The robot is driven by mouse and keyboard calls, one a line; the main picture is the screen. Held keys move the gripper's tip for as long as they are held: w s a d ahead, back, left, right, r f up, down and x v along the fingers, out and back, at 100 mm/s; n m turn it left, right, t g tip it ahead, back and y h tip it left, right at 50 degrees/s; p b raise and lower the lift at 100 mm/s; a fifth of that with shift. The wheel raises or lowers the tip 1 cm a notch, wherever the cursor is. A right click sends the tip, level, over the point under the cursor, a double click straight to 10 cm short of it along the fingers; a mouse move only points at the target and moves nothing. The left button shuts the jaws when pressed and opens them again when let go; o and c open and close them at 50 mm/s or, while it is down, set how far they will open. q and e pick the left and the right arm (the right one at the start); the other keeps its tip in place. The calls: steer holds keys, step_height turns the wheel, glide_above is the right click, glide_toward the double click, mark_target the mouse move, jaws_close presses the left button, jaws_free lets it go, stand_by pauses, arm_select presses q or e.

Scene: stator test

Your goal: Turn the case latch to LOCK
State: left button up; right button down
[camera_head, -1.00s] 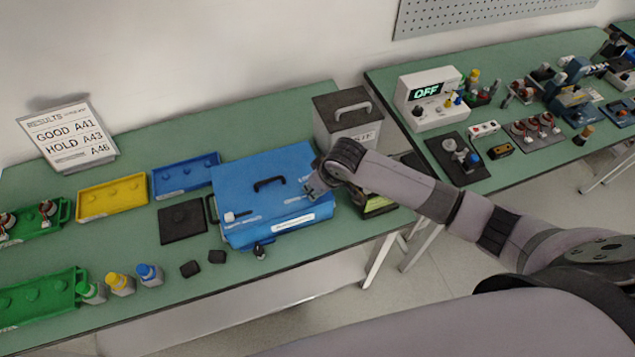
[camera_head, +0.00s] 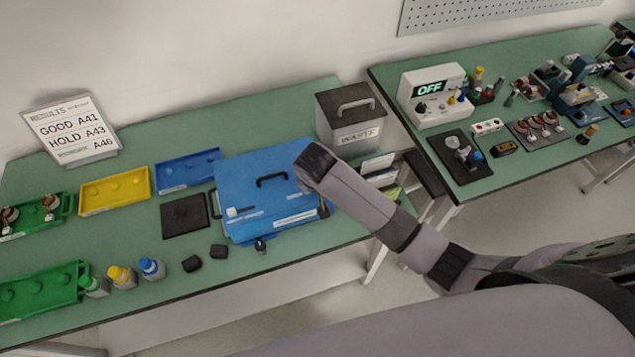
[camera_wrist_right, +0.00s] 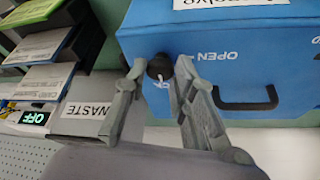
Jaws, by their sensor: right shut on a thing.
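The blue case (camera_head: 237,182) lies closed on the left green table, with a black carry handle (camera_head: 271,179) on its lid. In the right wrist view the case (camera_wrist_right: 215,45) fills the top right. Its latch, a round black knob (camera_wrist_right: 160,66) with a white mark, sits between my right fingertips (camera_wrist_right: 160,70), which are shut on it. OPEN is printed beside the knob, upside down. Lettering below it is mostly hidden by a finger. In the head view my wrist hides the right fingers and this latch. My left gripper is not in view.
A grey WASTE box (camera_head: 352,118) stands close behind the case at the right. A black plate (camera_head: 184,214), a blue tray (camera_head: 187,170) and a yellow tray (camera_head: 114,191) lie left of it. A white device reading OFF (camera_head: 432,96) stands on the right table.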

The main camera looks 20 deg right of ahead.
stand_by(0.3)
steer(key=c, duration=1.3)
jaws_free()
steer(key=shift+c, duration=0.2)
steer(key=v, duration=1.2)
